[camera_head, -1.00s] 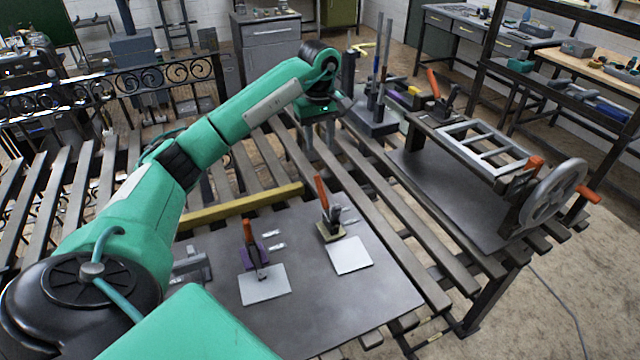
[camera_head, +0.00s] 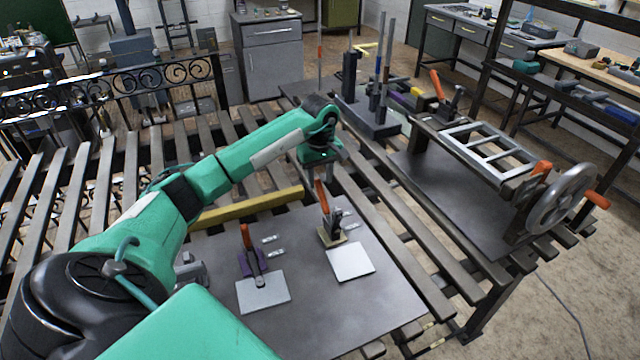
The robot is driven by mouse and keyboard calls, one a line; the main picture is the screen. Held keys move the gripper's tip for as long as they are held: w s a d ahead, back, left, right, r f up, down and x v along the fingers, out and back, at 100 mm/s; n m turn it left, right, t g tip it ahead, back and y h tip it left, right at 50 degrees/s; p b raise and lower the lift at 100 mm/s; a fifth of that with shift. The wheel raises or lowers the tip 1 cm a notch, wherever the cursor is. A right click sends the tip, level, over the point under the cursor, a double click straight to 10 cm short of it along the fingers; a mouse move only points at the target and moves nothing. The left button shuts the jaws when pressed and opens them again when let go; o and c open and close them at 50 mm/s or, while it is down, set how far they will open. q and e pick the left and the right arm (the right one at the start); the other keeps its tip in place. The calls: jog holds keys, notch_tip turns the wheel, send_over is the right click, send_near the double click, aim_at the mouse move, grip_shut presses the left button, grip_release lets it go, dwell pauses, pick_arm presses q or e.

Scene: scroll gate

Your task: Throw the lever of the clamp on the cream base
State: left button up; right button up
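The clamp on the cream base (camera_head: 332,237) stands on the dark metal plate (camera_head: 380,300), right of the middle of the head view. Its orange-handled lever (camera_head: 322,198) points up, leaning slightly left. A second clamp, on a purple base (camera_head: 251,266), stands to its left, also with its orange lever (camera_head: 246,236) up. My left gripper (camera_head: 319,174) points down just above and behind the cream-base clamp's lever, with its fingers apart. I cannot tell whether it touches the handle. My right gripper is out of view.
White plates (camera_head: 352,262) (camera_head: 263,294) lie in front of the clamps. A yellow bar (camera_head: 248,208) lies behind them. To the right stand a ladder-like frame (camera_head: 490,150) and a grey handwheel (camera_head: 560,200). Dark upright posts (camera_head: 380,85) rise behind my gripper.

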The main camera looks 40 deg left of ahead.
aim_at(320, 187)
pick_arm(q)
jog(key=shift+f+p, duration=0.4)
jog(key=shift+f, duration=1.6)
grip_shut()
